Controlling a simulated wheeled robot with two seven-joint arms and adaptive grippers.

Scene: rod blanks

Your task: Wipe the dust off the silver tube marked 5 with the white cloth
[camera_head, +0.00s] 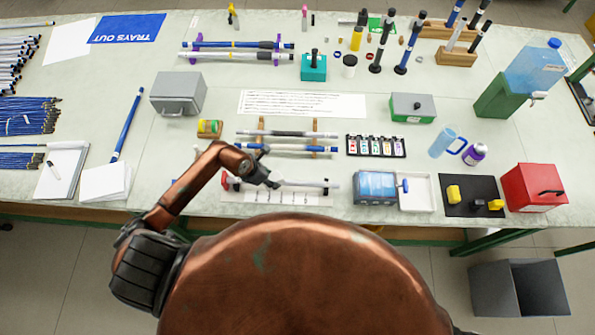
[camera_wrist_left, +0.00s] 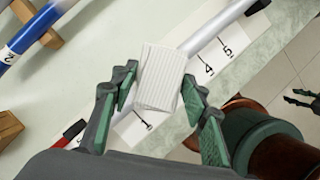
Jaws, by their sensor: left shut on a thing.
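My left gripper (camera_wrist_left: 160,95) is shut on a folded white cloth (camera_wrist_left: 160,75), which stands between its green fingers. In the head view, my left gripper (camera_head: 270,182) is low over the front of the bench. Under the cloth lies a silver tube (camera_wrist_left: 214,22), slanting across a white strip (camera_wrist_left: 222,55) printed with numbers, 4 and 5 among them. The cloth hides part of the tube; I cannot tell whether they touch. The tube (camera_head: 305,185) also shows in the head view. I cannot read a 5 on the tube or make out dust. A small dark green gripper, apparently my right one (camera_wrist_left: 302,98), shows at the right edge.
A blue tube tagged 2 (camera_wrist_left: 30,35) rests on wooden supports behind, beside a silver tube (camera_head: 285,133). A blue box (camera_head: 375,187) and white tray (camera_head: 416,194) stand to the right. The bench's front edge is close.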

